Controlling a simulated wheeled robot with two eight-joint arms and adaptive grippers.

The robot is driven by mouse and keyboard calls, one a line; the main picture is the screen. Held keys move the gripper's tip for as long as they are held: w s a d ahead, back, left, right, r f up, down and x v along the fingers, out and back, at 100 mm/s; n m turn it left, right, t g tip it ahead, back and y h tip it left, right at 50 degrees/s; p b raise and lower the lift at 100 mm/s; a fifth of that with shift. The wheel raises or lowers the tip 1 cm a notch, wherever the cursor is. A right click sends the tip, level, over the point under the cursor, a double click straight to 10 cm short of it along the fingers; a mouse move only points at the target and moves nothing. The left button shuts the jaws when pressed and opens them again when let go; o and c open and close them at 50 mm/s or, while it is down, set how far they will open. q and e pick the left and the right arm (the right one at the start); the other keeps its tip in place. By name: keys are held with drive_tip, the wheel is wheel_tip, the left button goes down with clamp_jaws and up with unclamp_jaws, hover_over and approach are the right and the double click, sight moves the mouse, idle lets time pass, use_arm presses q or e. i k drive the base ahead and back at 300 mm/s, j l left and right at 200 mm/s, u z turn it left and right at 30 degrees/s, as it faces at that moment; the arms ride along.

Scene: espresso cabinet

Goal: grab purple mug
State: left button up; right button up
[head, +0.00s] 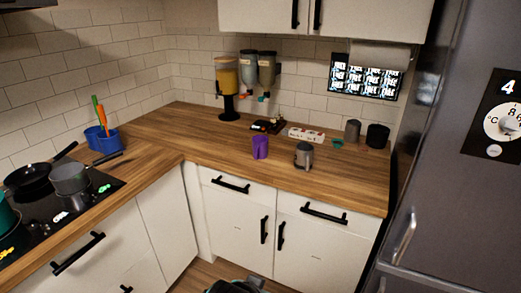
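The purple mug (260,147) stands on the wooden counter (215,150), close to the front edge and just right of the inner corner. It looks upright, and nothing touches it. Neither of my grippers can be made out in the head view. A dark part at the bottom edge of the picture is cut off, and I take it to be mine.
A grey metal container (304,156) stands right of the mug. Behind are dispensers (227,78), a small white box (306,134) and dark cups (377,136). A blue utensil holder (104,140) and pans (70,179) are left. A fridge (450,150) bounds the right.

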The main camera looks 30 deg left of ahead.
sight(259, 150)
drive_tip(key=i+j, duration=0.15)
drive_tip(key=j, duration=0.15)
drive_tip(key=i+j+z, duration=0.1)
drive_tip(key=j, duration=0.25)
drive_tip(key=i+j+z, duration=0.1)
drive_tip(key=j, duration=0.2)
drive_tip(key=i+j, duration=0.15)
drive_tip(key=j, duration=0.2)
